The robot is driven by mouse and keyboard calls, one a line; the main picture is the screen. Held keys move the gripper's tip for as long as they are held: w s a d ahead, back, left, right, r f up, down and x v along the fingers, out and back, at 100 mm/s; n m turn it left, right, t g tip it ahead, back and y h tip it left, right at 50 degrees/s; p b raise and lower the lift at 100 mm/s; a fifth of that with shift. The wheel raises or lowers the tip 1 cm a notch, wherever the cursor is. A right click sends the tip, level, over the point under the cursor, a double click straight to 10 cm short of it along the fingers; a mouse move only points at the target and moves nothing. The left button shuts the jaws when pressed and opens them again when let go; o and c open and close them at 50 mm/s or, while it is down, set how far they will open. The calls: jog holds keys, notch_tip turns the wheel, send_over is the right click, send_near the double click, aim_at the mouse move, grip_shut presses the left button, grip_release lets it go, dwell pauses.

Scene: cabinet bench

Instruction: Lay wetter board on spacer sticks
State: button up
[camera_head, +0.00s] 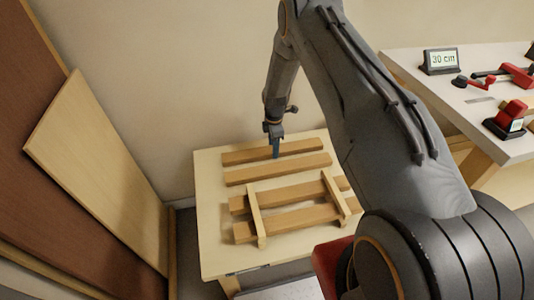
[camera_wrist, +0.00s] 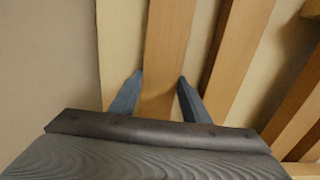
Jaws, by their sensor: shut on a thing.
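My gripper (camera_head: 275,150) points down at the back of the pale table. It is shut on the rearmost brown board (camera_head: 312,148), near its middle. In the wrist view that board (camera_wrist: 169,40) lies between the two fingers (camera_wrist: 160,84). A second board (camera_head: 278,169) lies parallel just in front of it, bare on top. Two more boards (camera_head: 295,220) lie nearer the front. Two pale spacer sticks, a left one (camera_head: 256,217) and a right one (camera_head: 334,190), lie across these front boards. I cannot tell from the pictures which board is wetter.
The pale table (camera_head: 215,245) has free room at its left and front edges. A large pale panel (camera_head: 95,165) leans at the left. A bench at the right holds a "30 cm" display (camera_head: 440,61) and red-and-black tools (camera_head: 510,76). A wall stands behind.

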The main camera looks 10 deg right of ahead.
notch_tip(320, 180, up, 10)
jog(key=p, duration=0.4)
dwell(0.6)
